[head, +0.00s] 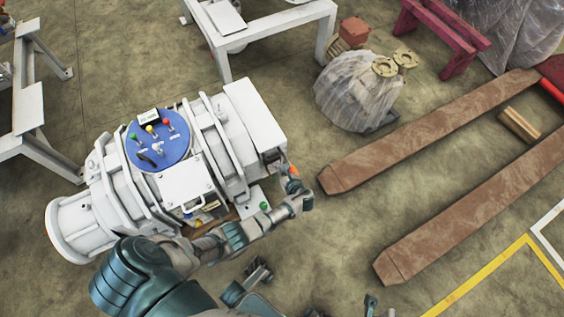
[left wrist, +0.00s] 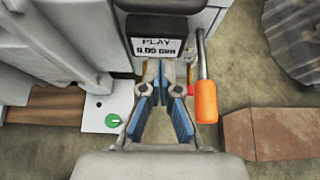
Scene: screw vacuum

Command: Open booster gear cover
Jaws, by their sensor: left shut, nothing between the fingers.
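The white pump machine (head: 110,190) lies on the floor at the left of the head view. It has a round blue panel with coloured knobs (head: 158,138) and a white plate with a handle (head: 185,182). I cannot tell which part is the booster gear cover. My left gripper (head: 292,183) is at the machine's right end, partly hidden by its own arm. In the left wrist view, the left gripper (left wrist: 161,70) is shut and empty, its tips just below a dark display (left wrist: 158,45). An orange-handled lever (left wrist: 206,101) is just right of the fingers.
A white plate with a green knob (left wrist: 113,121) is left of the fingers. Two long rusty beams (head: 430,130) lie to the right, beyond free floor. A wrapped item (head: 350,95) and white frames (head: 270,22) stand behind.

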